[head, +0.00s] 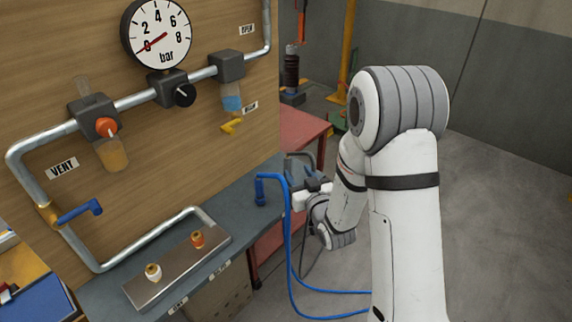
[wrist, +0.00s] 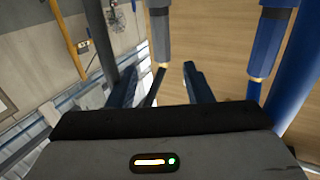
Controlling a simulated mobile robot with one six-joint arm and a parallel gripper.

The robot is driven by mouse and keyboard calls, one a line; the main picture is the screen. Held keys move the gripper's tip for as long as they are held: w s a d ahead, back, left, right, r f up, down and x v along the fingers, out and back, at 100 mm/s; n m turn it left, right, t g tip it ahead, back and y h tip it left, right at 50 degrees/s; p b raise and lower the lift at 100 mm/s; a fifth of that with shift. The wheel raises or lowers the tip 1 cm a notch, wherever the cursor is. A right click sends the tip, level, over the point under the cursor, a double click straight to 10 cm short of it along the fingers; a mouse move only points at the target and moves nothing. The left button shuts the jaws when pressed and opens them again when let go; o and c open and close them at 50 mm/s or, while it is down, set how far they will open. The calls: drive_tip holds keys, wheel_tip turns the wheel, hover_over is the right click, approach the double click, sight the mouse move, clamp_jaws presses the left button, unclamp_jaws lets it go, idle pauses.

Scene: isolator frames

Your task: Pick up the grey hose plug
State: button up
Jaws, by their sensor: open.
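The grey hose plug (wrist: 159,32) shows in the wrist view as a grey cylinder with a brass-coloured tip, at the top centre. My gripper (wrist: 174,75) is open, its dark fingers reaching up towards this plug. The plug's tip appears close to the left finger; I cannot tell whether they touch. Nothing is held between the fingers. In the head view my gripper (head: 305,192) is at the bench's right end, partly hidden by my arm. The grey plug is hard to make out there.
A blue hose plug (wrist: 271,42) hangs to the right of the grey one; it also shows in the head view (head: 260,190), with blue hoses (head: 291,270) looping down. A metal manifold plate (head: 180,267) lies on the grey bench (head: 232,195). A red table (head: 300,135) stands behind.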

sight(290, 161)
drive_tip(key=p+x, duration=0.2)
drive_tip(key=x, duration=0.5)
drive_tip(key=shift+w+a+r+p, duration=0.15)
drive_tip(key=shift+w+a+p, duration=0.15)
drive_tip(key=shift+p, duration=0.05)
drive_tip(key=shift+c, duration=0.4)
clamp_jaws()
drive_tip(key=shift+r, duration=0.1)
wheel_tip(290, 161, up, 9)
drive_tip(key=shift+r+b, duration=0.1)
drive_tip(key=shift+b, duration=0.55)
drive_tip(key=shift+r, duration=0.3)
